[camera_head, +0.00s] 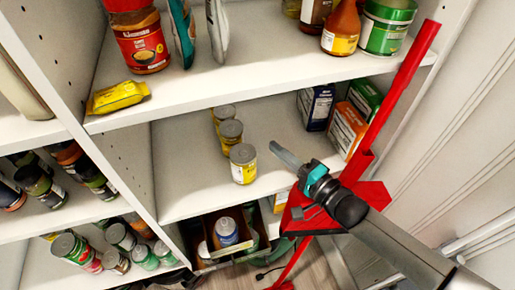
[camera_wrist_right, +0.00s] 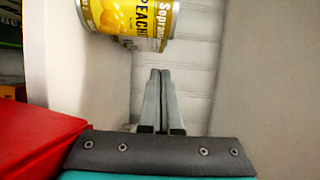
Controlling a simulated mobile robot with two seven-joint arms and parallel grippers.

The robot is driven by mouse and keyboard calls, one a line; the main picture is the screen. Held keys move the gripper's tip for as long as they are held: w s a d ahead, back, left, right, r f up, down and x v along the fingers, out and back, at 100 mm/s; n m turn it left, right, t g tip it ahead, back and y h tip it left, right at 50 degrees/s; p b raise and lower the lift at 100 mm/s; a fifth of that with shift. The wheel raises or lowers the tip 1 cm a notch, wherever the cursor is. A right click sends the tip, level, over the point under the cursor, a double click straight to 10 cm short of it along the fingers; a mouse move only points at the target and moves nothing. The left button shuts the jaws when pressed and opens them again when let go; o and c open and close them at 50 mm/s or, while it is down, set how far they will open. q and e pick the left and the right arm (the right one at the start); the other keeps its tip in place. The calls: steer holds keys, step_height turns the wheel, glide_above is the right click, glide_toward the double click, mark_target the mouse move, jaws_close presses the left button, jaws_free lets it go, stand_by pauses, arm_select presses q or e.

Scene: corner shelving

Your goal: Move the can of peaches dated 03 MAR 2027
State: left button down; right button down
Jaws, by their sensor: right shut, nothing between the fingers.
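Three yellow-labelled cans with grey lids stand in a row from back to front on the middle shelf in the head view: the front can (camera_head: 243,164), the middle can (camera_head: 230,133) and the back can (camera_head: 223,114). In the wrist view a yellow can (camera_wrist_right: 150,18) reads "PEACH", sideways and cut off by the top edge. No date is readable on any can. My right gripper (camera_head: 278,150) is shut and empty, just right of the front can and apart from it. Its closed fingers also show in the wrist view (camera_wrist_right: 160,75). My left gripper is not in view.
Boxes (camera_head: 347,129) stand at the right of the middle shelf (camera_head: 190,205). The upper shelf holds a red jar (camera_head: 140,40), a yellow packet (camera_head: 118,96) and a green can (camera_head: 386,25). A crate (camera_head: 205,262) sits below. A red post (camera_head: 405,70) rises beside my right arm.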

mark_target(256, 176)
steer(key=b+x, duration=0.1)
steer(key=x, duration=0.5)
steer(key=shift+w+a, duration=0.2)
steer(key=shift+s+a+f, duration=0.1)
steer(key=shift+s+a, duration=0.1)
steer(key=shift+s, duration=0.1)
steer(key=shift+s+a, duration=0.2)
steer(key=shift+s, duration=1.45)
steer(key=shift+s+p, duration=0.1)
steer(key=shift+p, duration=0.25)
steer(key=shift+s+a+p, duration=0.15)
steer(key=shift+s+p, duration=0.45)
steer(key=shift+s, duration=0.5)
